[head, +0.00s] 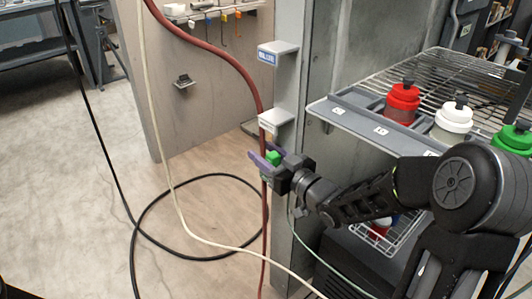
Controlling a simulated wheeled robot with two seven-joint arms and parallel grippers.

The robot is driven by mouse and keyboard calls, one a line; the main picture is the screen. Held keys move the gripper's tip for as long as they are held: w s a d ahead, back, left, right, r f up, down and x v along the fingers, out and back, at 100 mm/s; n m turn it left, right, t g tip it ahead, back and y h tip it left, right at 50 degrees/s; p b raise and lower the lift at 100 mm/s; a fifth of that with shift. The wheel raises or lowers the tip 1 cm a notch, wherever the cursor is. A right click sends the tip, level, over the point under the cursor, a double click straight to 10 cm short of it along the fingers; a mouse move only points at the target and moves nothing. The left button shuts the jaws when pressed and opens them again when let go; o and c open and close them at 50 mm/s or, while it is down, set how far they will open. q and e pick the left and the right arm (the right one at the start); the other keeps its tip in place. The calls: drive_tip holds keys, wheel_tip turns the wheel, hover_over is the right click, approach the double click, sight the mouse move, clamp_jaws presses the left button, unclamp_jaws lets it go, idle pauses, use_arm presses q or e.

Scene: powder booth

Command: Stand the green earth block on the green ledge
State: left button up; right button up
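The green earth block (274,157) is small and bright green. It sits at the fingers of my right gripper (268,160), which reaches in from the right and appears shut on it. The gripper is in front of the grey post, below the ledge with a white label (276,120). A ledge with a blue label (278,52) is higher on the same post. The green ledge is not clearly visible; my gripper covers that part of the post. Whether the block touches a ledge cannot be told. My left gripper is out of view.
A dark red hose (243,72) hangs close beside the gripper, with a pale hose (160,140) and a black cable (139,221) to the left.

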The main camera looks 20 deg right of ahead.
sight(276, 162)
drive_tip(key=shift+w+d+r, duration=0.1)
drive_tip(key=shift+d+r, duration=0.05)
drive_tip(key=shift+d, duration=0.15)
drive_tip(key=shift+d, duration=0.1)
drive_tip(key=shift+s+d, duration=0.15)
drive_tip(key=shift+s, duration=0.35)
drive_tip(key=p+v, duration=0.1)
drive_tip(key=v, duration=0.5)
drive_tip(key=shift+s, duration=0.4)
